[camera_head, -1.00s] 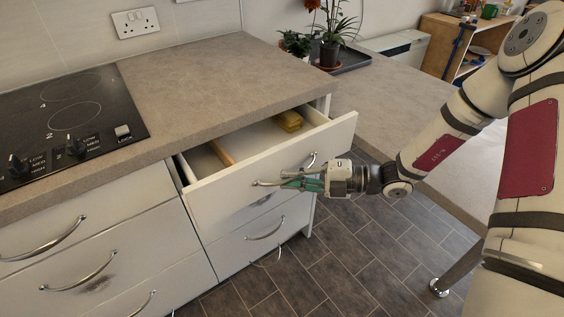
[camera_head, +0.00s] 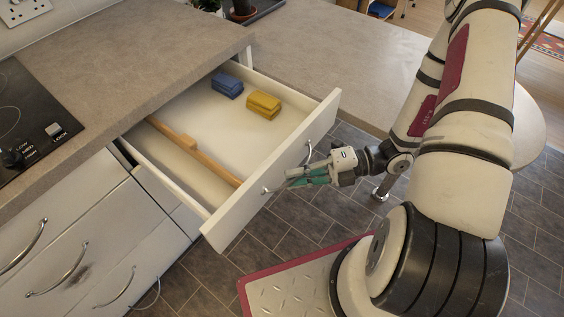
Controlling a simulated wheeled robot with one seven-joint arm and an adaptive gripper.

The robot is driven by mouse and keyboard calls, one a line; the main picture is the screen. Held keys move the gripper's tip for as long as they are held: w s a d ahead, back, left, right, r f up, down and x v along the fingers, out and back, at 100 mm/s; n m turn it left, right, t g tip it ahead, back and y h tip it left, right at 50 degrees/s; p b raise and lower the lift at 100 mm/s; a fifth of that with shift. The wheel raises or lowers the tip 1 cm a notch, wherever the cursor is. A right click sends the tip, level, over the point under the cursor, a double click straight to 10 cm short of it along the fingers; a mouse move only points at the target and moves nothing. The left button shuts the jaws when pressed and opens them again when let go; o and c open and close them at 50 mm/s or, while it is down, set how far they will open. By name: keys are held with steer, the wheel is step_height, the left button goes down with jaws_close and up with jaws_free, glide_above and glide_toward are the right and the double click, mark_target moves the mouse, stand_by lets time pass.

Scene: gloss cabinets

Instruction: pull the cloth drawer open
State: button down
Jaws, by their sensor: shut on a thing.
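The cloth drawer (camera_head: 220,140) is the top drawer below the counter and stands well out of the cabinet. Inside it lie a blue folded cloth (camera_head: 227,85) and a yellow folded cloth (camera_head: 263,105). A wooden divider (camera_head: 205,160) runs along its left part. The curved metal handle (camera_head: 304,152) is on the front panel, partly hidden by my gripper. My gripper (camera_head: 288,181) is at the handle, with its fingers shut on it from the right side.
The counter (camera_head: 150,65) with a black hob (camera_head: 25,120) is at the left. Closed drawers (camera_head: 90,265) with metal handles sit below it. A lower worktop (camera_head: 340,60) is behind the arm. Dark tiled floor (camera_head: 255,245) is open in front of the drawer.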

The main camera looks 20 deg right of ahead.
steer(key=shift+s+d, duration=0.4)
steer(key=shift+s, duration=0.05)
steer(key=c, duration=1.7)
jaws_free()
steer(key=v, duration=1.2)
steer(key=shift+s, duration=0.1)
